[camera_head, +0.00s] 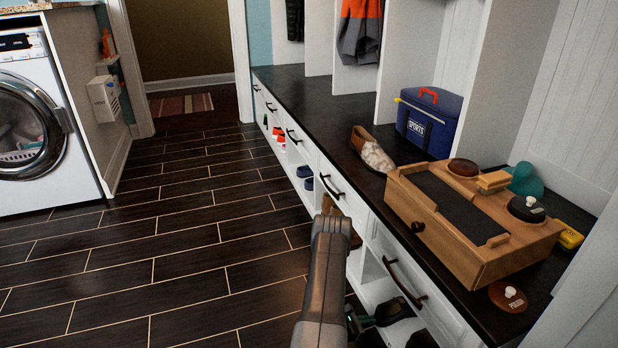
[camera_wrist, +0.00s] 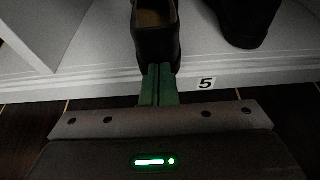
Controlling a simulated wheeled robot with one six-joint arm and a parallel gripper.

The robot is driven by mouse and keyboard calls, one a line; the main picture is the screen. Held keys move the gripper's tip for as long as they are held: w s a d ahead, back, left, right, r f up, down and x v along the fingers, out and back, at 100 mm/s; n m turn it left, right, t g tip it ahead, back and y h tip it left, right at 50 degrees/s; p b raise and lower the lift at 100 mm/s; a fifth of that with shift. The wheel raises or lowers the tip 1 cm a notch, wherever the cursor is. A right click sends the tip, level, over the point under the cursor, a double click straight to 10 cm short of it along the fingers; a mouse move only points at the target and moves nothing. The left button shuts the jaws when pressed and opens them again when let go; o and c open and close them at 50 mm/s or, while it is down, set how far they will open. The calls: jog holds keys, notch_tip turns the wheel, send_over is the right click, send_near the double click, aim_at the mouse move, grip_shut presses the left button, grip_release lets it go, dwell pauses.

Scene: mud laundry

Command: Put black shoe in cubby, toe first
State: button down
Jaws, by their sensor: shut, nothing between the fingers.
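In the wrist view a black shoe (camera_wrist: 156,45) rests on the white cubby floor, heel towards me and toe pointing inward. Its tan insole shows, and its toe is beyond the top of the picture. My gripper (camera_wrist: 160,72) has its green fingers shut together, empty, right at the heel; I cannot tell whether they touch it. A second black shoe (camera_wrist: 245,22) stands to the right in the same cubby, marked 5. In the head view, black footwear (camera_head: 394,311) shows low in the cubbies beside my gripper (camera_head: 362,320), partly hidden by my arm.
A white divider (camera_wrist: 28,30) stands left of the shoe. Drawers and a dark bench top (camera_head: 345,115) lie above the cubbies. On the bench are a wooden shoe-care box (camera_head: 455,255), a brown shoe (camera_head: 372,153) and a blue bag (camera_head: 427,125). The dark floor (camera_head: 170,250) on the left is clear.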

aim_at(376, 316)
jog(key=shift+w+d, duration=0.3)
jog(key=shift+d, duration=0.55)
jog(key=shift+w+d, duration=0.3)
jog(key=shift+d, duration=0.6)
jog(key=shift+w+d, duration=0.3)
jog(key=shift+d, duration=0.55)
jog(key=s+a, duration=0.3)
jog(key=a, duration=0.6)
jog(key=shift+s+a, duration=0.2)
jog(key=shift+a, duration=0.1)
jog(key=shift+w+d, duration=0.55)
jog(key=shift+d, duration=1.05)
jog(key=shift+w+d, duration=0.6)
jog(key=shift+d, duration=0.95)
jog(key=shift+w+d, duration=0.55)
jog(key=shift+d, duration=1.05)
